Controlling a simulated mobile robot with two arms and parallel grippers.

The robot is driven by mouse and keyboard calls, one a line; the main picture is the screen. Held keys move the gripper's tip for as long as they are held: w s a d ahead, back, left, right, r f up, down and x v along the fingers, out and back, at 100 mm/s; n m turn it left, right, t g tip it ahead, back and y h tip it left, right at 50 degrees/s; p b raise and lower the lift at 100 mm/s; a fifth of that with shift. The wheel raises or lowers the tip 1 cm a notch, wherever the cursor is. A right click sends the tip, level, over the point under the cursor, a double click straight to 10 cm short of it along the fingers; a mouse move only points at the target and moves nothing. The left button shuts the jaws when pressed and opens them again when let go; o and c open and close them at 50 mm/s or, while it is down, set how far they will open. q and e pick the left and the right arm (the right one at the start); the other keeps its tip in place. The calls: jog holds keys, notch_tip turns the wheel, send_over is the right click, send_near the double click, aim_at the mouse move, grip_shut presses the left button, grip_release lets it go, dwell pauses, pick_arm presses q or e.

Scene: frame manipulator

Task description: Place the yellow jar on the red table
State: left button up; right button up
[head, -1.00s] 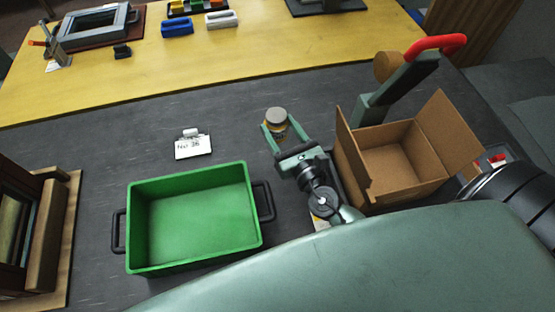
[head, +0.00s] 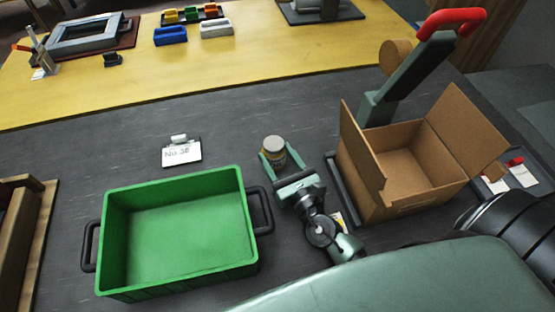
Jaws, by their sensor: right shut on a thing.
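The jar (head: 273,152) has a grey lid and a yellowish body. It is upright on the dark grey surface (head: 100,150), right of the white label card. My right gripper (head: 274,156) is shut on the jar, with a finger on each side; the fingers hide part of its lower body. I cannot tell whether the jar is lifted. My left gripper is not in view. No red table shows in this view.
A green bin (head: 180,230) stands left of my right arm, and an open cardboard box (head: 400,165) stands to its right. A green post with a red handle (head: 450,20) rises behind the box. The label card (head: 182,153) lies behind the bin. A yellow table (head: 250,65) spans the back.

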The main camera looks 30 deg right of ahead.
jog(key=shift+f, duration=0.1)
jog(key=o, duration=1.7)
jog(key=shift+c, duration=0.2)
